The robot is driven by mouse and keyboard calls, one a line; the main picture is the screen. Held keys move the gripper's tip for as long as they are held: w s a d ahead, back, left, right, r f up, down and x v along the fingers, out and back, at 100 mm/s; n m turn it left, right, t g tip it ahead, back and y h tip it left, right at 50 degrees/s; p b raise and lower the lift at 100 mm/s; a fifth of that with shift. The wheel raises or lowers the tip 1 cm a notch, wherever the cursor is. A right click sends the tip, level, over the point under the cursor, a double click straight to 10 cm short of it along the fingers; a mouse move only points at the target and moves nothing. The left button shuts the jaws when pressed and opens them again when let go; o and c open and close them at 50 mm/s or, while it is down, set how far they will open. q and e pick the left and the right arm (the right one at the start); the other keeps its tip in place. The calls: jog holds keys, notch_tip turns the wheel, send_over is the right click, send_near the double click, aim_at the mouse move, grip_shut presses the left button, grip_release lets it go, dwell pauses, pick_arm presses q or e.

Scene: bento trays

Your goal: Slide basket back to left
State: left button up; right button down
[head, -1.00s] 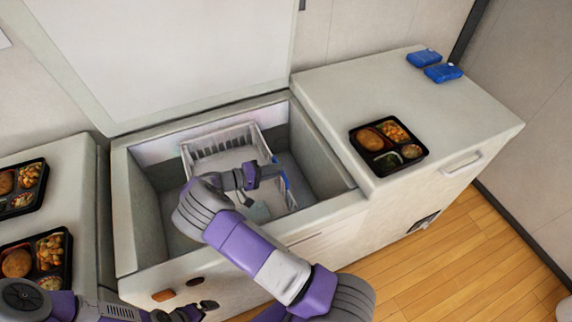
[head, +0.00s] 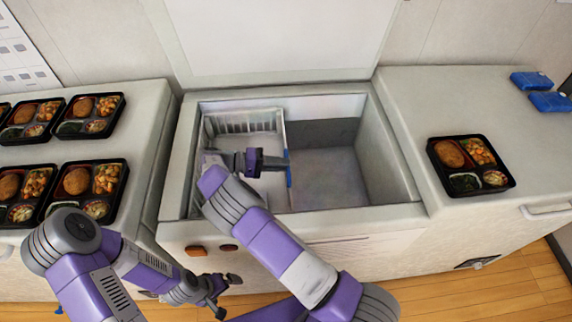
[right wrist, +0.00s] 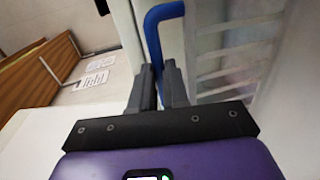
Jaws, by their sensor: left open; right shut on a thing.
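The white wire basket (head: 247,121) is at the left end inside the open chest freezer, close to the left inner wall. My right gripper (head: 284,162) is shut on the blue handle (head: 289,178) on the basket's right side. In the right wrist view, the blue handle (right wrist: 165,14) rises between the fingers (right wrist: 160,85), with the white basket bars (right wrist: 222,62) to the right. My right arm hides the front part of the basket. My left gripper (head: 228,296) is open and empty, low in front of the freezer.
The freezer (head: 330,222) has bare floor right of the basket, and its lid (head: 275,40) stands open behind. Several bento trays (head: 92,178) lie on the left counter. One bento tray (head: 440,178) and two blue packs (head: 550,101) sit on the right counter.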

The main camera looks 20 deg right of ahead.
jog(key=shift+a, duration=0.3)
jog(key=c, duration=1.4)
grip_release()
jog(key=shift+w, duration=0.1)
jog(key=v, duration=0.7)
jog(key=shift+a, duration=0.3)
jog(key=shift+r, duration=0.1)
